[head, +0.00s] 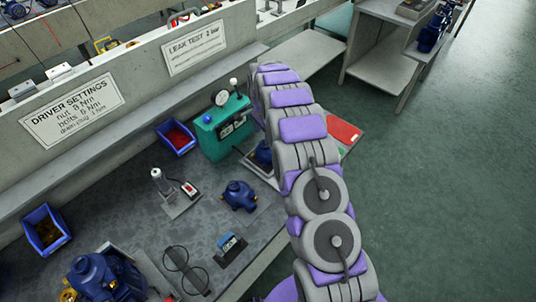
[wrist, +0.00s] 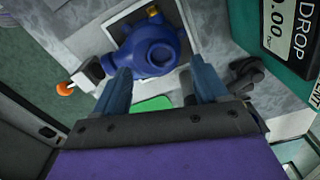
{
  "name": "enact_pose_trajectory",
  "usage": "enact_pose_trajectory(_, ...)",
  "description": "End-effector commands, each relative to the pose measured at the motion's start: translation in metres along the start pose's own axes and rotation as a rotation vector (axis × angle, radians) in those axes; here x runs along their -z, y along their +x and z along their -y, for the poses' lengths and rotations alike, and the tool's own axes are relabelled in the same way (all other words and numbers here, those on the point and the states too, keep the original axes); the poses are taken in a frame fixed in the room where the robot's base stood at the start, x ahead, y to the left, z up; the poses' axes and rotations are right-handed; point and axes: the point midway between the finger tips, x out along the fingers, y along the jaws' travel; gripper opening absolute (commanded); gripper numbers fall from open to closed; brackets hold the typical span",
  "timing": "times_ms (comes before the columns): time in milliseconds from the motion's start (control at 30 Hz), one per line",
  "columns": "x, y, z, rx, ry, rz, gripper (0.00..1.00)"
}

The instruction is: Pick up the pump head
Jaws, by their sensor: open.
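My gripper is hidden behind my arm there.
The teal tester (head: 222,128) stands close by; its display (wrist: 285,35) is right of my gripper. An orange-tipped lever (wrist: 68,88) is at left. Another blue pump (head: 239,195) sits mid-bench. A blue bin (head: 176,138) and a red-and-green mat (head: 343,130) are nearby.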

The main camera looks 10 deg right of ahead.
Motion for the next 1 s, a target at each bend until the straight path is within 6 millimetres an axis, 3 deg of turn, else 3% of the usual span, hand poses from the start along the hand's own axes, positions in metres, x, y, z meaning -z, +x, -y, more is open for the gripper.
enact_pose_trajectory(333, 0.007, 0.046, 0.002, -0.006, 0.000, 0.003, 0.73)
enact_pose_trajectory(633, 0.006, 0.050, 0.003, -0.003, 0.000, 0.001, 0.72)
enact_pose_trajectory(1000, 0.006, 0.050, 0.004, -0.002, 0.000, 0.001, 0.36)
